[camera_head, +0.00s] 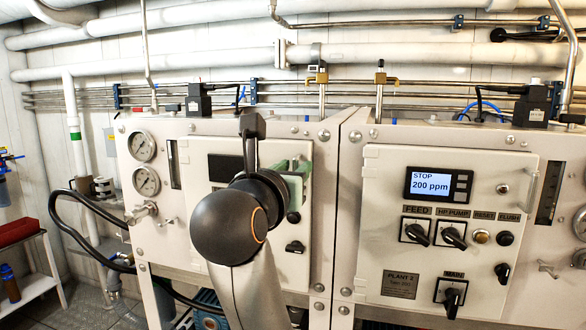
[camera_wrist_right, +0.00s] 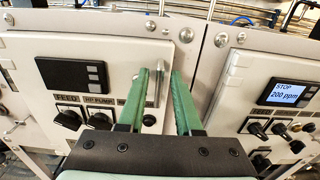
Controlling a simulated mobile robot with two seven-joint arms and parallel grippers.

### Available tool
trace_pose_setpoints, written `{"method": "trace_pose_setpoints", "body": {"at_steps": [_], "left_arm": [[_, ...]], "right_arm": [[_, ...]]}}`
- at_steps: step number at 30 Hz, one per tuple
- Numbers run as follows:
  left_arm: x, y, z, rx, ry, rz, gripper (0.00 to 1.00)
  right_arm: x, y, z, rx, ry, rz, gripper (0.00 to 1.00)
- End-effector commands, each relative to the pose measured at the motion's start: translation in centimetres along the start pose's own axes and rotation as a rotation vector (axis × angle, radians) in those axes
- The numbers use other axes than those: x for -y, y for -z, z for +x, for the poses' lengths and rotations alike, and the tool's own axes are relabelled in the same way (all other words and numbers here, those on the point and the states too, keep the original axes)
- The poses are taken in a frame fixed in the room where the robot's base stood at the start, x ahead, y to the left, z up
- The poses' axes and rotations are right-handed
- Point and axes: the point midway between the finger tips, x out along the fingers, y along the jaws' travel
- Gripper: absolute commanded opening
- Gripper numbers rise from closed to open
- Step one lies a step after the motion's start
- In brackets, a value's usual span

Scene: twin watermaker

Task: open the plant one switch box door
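The left switch box door (camera_head: 205,200) is a pale panel, flush and closed; I take it as plant one, its nameplate being out of sight. Its dark display and knobs are partly hidden by my right arm. In the wrist view this door (camera_wrist_right: 50,48) is at left, with a metal bar handle (camera_wrist_right: 162,60) near its right edge. My right gripper (camera_head: 294,172) is at that edge, and its green fingers (camera_wrist_right: 161,76) are apart. The handle shows in the gap between the fingertips; I cannot tell whether they touch it. My left gripper is out of view.
The right box door (camera_head: 450,215) is closed, with a lit display reading STOP 200 ppm and a PLANT 2 plate (camera_head: 400,283). Pressure gauges (camera_head: 144,164) and a valve are left of the left door. Pipes (camera_head: 250,60) run above.

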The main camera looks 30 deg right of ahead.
Motion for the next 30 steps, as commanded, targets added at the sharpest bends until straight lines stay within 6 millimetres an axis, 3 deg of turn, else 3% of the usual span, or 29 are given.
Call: {"method": "trace_pose_setpoints", "body": {"at_steps": [9,30], "left_arm": [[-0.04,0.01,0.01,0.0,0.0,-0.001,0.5],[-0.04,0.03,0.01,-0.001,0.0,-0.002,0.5]], "right_arm": [[0.0,0.01,0.0,0.0,0.0,0.0,0.0],[0.0,0.01,0.01,0.0,0.001,0.0,0.0]]}}
